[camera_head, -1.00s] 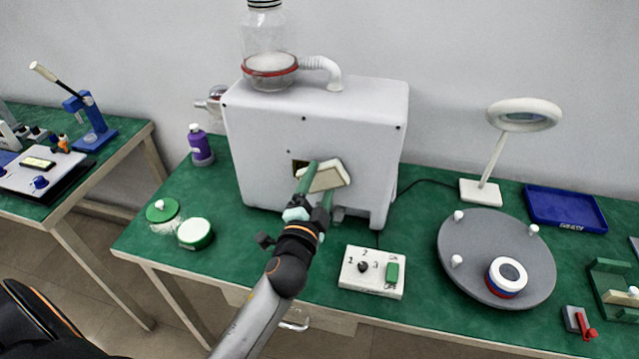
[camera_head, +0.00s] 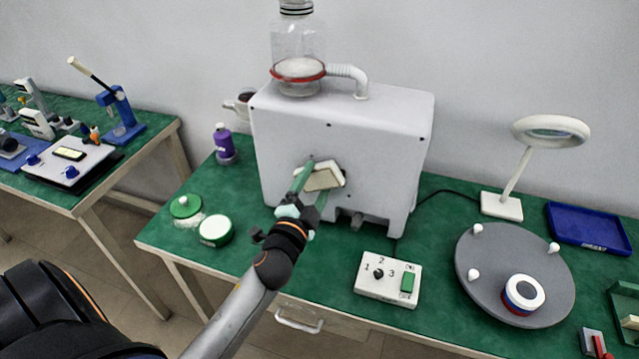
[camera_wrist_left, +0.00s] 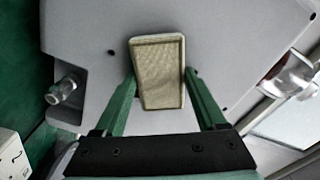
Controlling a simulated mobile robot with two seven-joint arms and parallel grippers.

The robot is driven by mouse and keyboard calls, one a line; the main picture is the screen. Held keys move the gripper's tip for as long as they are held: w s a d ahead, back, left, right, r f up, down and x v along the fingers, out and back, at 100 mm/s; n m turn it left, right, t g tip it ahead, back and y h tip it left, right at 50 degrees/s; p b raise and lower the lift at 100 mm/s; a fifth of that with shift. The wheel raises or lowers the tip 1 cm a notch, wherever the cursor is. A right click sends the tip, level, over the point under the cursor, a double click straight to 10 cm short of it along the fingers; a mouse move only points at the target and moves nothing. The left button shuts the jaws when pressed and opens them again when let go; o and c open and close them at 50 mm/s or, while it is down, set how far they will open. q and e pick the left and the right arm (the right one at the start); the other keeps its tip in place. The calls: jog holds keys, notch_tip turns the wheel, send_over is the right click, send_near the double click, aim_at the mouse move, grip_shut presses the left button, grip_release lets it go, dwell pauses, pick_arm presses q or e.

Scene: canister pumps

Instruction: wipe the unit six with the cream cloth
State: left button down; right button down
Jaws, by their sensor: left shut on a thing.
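The white boxy unit (camera_head: 385,150), which I take to be unit six, stands on the green bench with a glass jar (camera_head: 298,45) on top. My left gripper (camera_head: 312,185) is in front of its front face. It is shut on the cream cloth (camera_head: 325,176), a pad-like block that lies at or very close to that face; exact contact is hard to tell. In the left wrist view the cloth (camera_wrist_left: 160,72) sits between the green fingers of the left gripper (camera_wrist_left: 162,95), with the unit's face (camera_wrist_left: 215,60) behind it. My right gripper is not in view.
A switch box (camera_head: 388,280) sits in front of the unit. A grey turntable (camera_head: 490,260), lamp (camera_head: 500,205) and blue tray (camera_head: 590,228) are to the right. A purple bottle (camera_head: 224,145), green-lidded jar (camera_head: 186,206) and round green-and-white tin (camera_head: 215,230) are at left.

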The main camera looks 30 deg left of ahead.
pick_arm(q)
jog(key=shift+v, duration=2.35)
jog(key=shift+s+d+b, duration=0.3)
jog(key=shift+s+b, duration=0.05)
jog(key=shift+s, duration=0.25)
jog(key=shift+b+v, duration=0.3)
jog(key=shift+v, duration=1.2)
